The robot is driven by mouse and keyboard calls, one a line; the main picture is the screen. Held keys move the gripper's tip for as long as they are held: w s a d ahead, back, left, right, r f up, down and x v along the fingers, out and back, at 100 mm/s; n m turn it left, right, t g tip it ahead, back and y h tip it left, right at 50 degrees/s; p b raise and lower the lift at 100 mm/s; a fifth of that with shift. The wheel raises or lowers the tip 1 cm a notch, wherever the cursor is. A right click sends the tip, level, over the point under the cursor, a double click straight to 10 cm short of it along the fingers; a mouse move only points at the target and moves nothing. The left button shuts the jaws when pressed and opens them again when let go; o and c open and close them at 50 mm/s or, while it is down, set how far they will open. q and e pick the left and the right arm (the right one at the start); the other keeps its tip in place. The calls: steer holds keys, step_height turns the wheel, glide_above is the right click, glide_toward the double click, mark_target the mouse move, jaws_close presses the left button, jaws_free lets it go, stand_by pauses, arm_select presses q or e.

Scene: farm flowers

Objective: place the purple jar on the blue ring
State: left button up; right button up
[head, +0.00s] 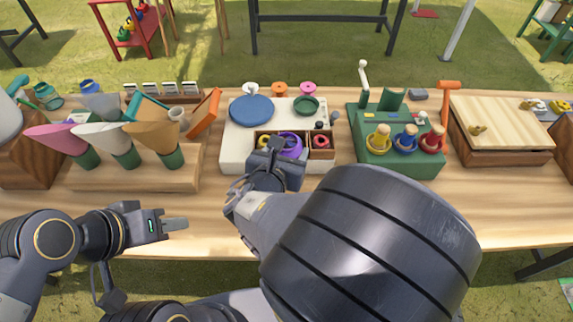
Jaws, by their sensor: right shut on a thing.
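A round purple thing (291,141), likely the purple jar, shows just beyond the fingers of my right gripper (276,151). It is over the wooden tray on the white board, partly hidden by the gripper. My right gripper is shut, apparently on this purple thing; the contact is hidden. A flat blue round (251,110) lies on the white board's left part; I cannot tell whether it is the blue ring. My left gripper (177,224) is low at the left over the table's front edge, apart from all objects; its jaw gap is not clear.
The white board (237,152) carries a wooden tray with small ring-like things and a green dish (306,105). Left is a rack of cones (112,144); right is a green stand (375,158) with figures, then a wooden box (500,125). The table's front strip is clear at left.

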step_height(320, 180, up, 17)
steer(key=p, duration=0.2)
steer(key=shift+r, duration=0.2)
steer(key=shift+s, duration=0.1)
